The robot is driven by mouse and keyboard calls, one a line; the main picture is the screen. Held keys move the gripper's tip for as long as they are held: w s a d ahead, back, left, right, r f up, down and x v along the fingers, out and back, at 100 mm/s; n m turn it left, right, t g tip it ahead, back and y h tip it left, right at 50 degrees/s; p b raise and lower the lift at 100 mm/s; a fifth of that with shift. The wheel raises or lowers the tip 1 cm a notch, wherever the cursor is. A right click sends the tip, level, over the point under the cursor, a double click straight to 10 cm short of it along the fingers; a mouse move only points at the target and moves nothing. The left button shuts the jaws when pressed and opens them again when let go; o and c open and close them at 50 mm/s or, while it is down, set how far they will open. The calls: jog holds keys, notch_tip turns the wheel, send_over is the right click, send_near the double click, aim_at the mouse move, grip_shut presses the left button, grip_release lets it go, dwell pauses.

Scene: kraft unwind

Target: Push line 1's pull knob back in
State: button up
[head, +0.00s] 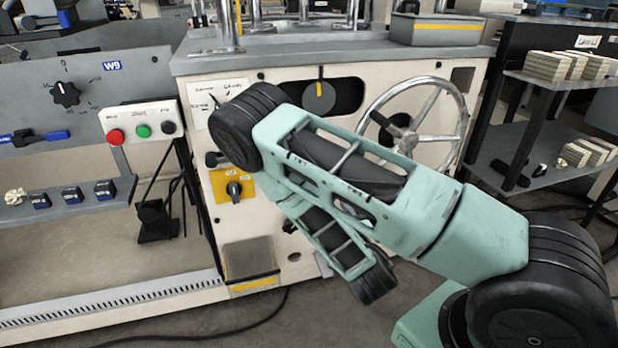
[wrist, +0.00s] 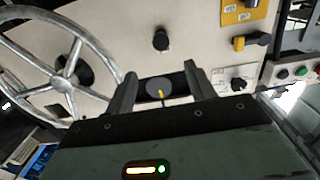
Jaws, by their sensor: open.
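A round black knob (wrist: 160,39) stands out from the cream machine face in the wrist view, likely the pull knob. I see no line number on it, and my arm hides that spot in the head view. My gripper (wrist: 159,75) is open and empty, its two dark fingers pointing at the machine face. The grey dial with a yellow pointer (wrist: 157,88) shows between the fingers, and the knob lies above it in that view, beyond the fingertips. The dial also shows in the head view (head: 319,89). I cannot tell how far the knob sticks out.
A metal handwheel (head: 412,122) projects right of the dial. A shelf rack (head: 545,120) stands at right. A cable (head: 240,330) lies on the floor.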

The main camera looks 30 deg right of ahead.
jog(key=b+x, duration=0.4)
jog(key=x, duration=0.1)
jog(key=b+x, duration=0.4)
jog(key=x, duration=0.2)
jog(key=b+x, duration=0.4)
jog(key=x, duration=0.1)
jog(key=shift+w+d+r, duration=0.1)
jog(key=shift+w+r, duration=0.2)
jog(key=shift+r, duration=0.05)
